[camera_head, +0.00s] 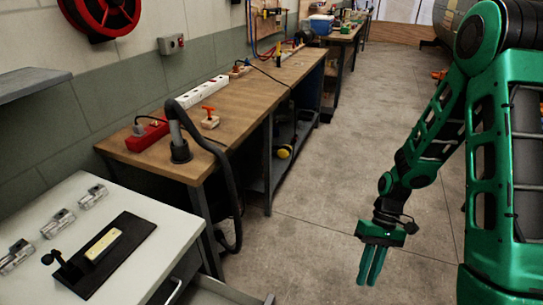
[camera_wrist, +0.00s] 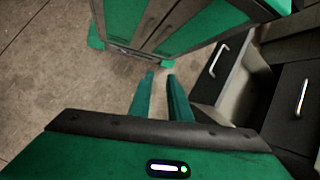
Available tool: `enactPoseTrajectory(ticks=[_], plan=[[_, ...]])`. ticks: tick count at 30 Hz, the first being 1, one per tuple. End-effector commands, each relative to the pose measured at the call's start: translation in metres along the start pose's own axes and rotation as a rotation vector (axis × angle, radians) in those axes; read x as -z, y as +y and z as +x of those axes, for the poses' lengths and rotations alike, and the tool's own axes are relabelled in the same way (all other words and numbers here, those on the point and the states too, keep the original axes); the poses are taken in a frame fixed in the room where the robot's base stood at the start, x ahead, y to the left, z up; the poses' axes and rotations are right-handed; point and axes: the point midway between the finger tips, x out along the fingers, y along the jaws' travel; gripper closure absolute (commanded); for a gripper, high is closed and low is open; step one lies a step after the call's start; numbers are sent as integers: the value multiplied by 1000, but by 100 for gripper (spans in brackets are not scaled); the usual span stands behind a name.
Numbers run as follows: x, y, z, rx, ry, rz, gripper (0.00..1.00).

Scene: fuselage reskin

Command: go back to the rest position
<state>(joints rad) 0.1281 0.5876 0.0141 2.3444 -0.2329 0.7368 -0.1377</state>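My gripper (camera_head: 370,266) hangs at the end of my green arm, pointing down over bare concrete floor. It is to the right of the wooden workbench and touches nothing. In the wrist view my gripper (camera_wrist: 160,76) shows two green fingers with a gap between them and nothing held. Floor shows between and beyond the fingers.
A wooden workbench (camera_head: 245,98) with a red power strip and a hanging black hose (camera_head: 232,190) stands left. A white-topped cabinet (camera_head: 150,215) is at lower left; the wrist view shows drawer fronts with handles (camera_wrist: 302,98) at right. The floor (camera_head: 315,180) is clear.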

Motion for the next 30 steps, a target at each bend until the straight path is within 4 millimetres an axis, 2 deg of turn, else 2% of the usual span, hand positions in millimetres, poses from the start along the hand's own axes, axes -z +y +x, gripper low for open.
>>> enactPoseTrajectory(ticks=[1,6,15,22,30], plan=[[-6,5,-16,-20,28,22,83],[-32,21,-61,-80,102,108,83],[-92,42,-126,-148,241,272,83],[-144,52,-160,-170,350,404,83],[-208,56,-179,-159,477,557,83]])
